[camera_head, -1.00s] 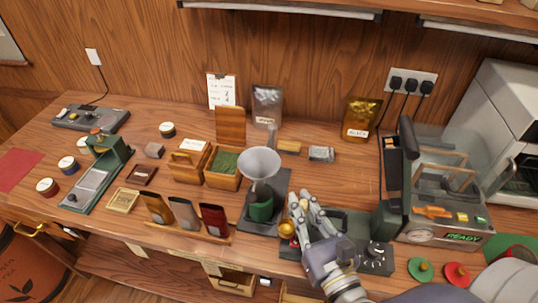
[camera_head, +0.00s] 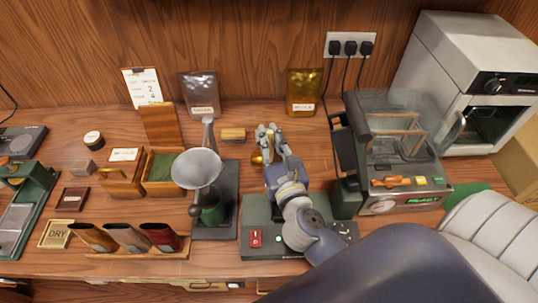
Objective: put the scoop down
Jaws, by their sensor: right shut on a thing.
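My right gripper (camera_head: 270,132) is over the back middle of the counter, right of the funnel stand. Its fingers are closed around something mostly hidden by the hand. A small brass, rounded part, which looks like the scoop (camera_head: 257,158), shows at the left side of the fingers. The scoop's handle is hidden, and I cannot tell whether it touches the counter. My left gripper is not in view.
A grey funnel (camera_head: 196,168) over a green cup stands left of the hand, with a wooden tea box (camera_head: 163,172) beyond. The glass-covered machine (camera_head: 400,150) stands right. Pouches stand behind.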

